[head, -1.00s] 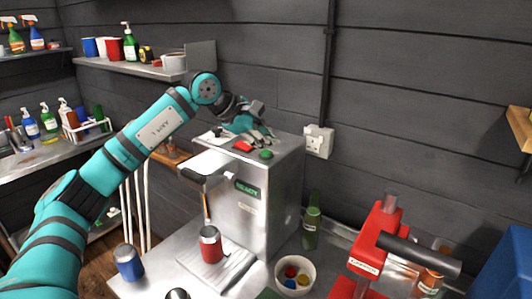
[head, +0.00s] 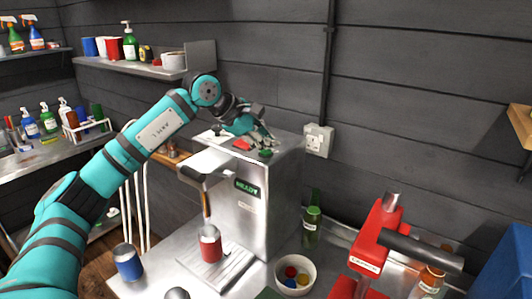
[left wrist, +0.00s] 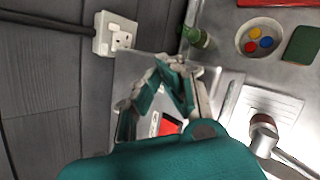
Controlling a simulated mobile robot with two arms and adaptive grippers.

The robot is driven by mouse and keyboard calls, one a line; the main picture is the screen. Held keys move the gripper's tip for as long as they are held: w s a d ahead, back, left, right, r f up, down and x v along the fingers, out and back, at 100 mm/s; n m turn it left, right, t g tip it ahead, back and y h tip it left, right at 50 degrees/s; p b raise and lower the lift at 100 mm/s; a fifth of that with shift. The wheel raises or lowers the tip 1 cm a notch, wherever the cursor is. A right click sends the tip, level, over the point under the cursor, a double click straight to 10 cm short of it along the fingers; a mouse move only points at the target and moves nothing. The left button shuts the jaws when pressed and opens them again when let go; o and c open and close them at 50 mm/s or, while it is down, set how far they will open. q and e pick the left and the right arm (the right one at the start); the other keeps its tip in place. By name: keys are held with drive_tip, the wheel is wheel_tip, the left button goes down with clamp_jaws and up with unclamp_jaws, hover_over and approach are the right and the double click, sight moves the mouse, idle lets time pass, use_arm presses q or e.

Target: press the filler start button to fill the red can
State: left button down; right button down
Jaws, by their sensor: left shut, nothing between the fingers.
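The filler (head: 278,200) is a metal box with a lit green "READY" display (head: 246,187) on its front. On its top are a red button (head: 242,145) and a green button (head: 265,154). The red can (head: 210,245) stands upright on the tray under the nozzle (head: 206,205). My left gripper (head: 268,141) is shut and empty, with its fingertips just above or at the green button; I cannot tell whether they touch. In the left wrist view the fingers (left wrist: 180,85) hide the green button, and the red button (left wrist: 168,126) shows beside them. My right gripper is not in view.
A blue can (head: 128,263) stands left of the filler. A green bottle (head: 311,222) and a bowl of colored caps (head: 294,272) stand to its right. A red press-like device (head: 372,245) is at the front right. A wall socket (head: 318,140) is behind the filler.

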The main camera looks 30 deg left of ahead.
sight(267, 152)
use_arm(q)
drive_tip(key=shift+f+b, duration=0.35)
drive_tip(key=shift+f, duration=0.05)
idle(0.6)
drive_tip(key=shift+r, duration=0.1)
drive_tip(key=shift+r+p, duration=0.7)
drive_tip(key=shift+r, duration=0.05)
drive_tip(key=shift+r+p, duration=0.45)
drive_tip(key=shift+r, duration=0.15)
wheel_tip(267, 152, up, 4)
drive_tip(key=p, duration=0.3)
drive_tip(key=shift+f, duration=0.1)
idle(0.4)
